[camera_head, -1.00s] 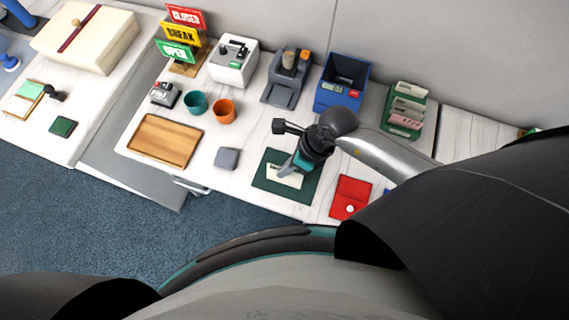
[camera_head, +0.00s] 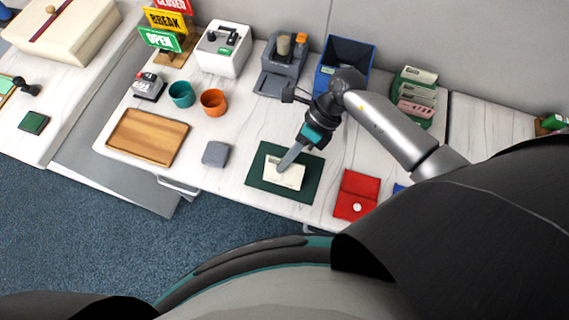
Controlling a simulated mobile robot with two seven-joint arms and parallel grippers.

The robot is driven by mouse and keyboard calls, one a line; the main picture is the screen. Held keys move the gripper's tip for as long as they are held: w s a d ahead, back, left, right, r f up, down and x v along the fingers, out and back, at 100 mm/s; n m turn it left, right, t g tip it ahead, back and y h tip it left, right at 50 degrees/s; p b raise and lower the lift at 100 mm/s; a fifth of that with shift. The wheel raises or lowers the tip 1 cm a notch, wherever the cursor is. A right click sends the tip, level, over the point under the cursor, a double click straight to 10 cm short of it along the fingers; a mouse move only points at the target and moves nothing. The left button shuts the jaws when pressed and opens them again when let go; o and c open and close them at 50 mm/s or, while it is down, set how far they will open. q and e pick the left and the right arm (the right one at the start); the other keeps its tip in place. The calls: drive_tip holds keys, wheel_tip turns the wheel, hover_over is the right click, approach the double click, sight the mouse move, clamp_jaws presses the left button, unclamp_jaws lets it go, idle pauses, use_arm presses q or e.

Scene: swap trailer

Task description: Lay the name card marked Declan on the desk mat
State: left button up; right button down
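A pale name card (camera_head: 287,177) is over the dark green desk mat (camera_head: 259,176) and looks as if it lies flat on it. Its lettering is too small to read. My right gripper (camera_head: 285,164) points down at the card's upper left part, its grey fingertips at or just above the card. I cannot tell whether the fingers touch or pinch the card. My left gripper is out of view. A green holder (camera_head: 414,95) with several cards stands at the back right.
A red pouch (camera_head: 356,193) lies just right of the mat. A grey square block (camera_head: 216,153) and a wooden tray (camera_head: 147,136) lie to the left. A blue bin (camera_head: 344,66) stands behind my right arm. Two cups (camera_head: 213,101) stand further back left.

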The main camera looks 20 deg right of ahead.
drive_tip(key=shift+w+d+f+g+y+b, duration=0.2)
drive_tip(key=shift+f+g+y+b, duration=0.15)
drive_tip(key=shift+b, duration=0.5)
drive_tip(key=shift+w+d+f+g+y+b, duration=0.1)
drive_tip(key=shift+w+f+g+y+b, duration=0.2)
drive_tip(key=shift+b, duration=0.55)
drive_tip(key=shift+m+g+b, duration=0.25)
drive_tip(key=shift+m+b, duration=0.05)
drive_tip(key=shift+b, duration=0.1)
drive_tip(key=shift+r, duration=0.1)
drive_tip(key=c, duration=1.6)
unclamp_jaws()
drive_tip(key=c, duration=1)
unclamp_jaws()
drive_tip(key=shift+o, duration=0.2)
drive_tip(key=o, duration=0.7)
drive_tip(key=shift+o, duration=0.2)
drive_tip(key=shift+d, duration=0.1)
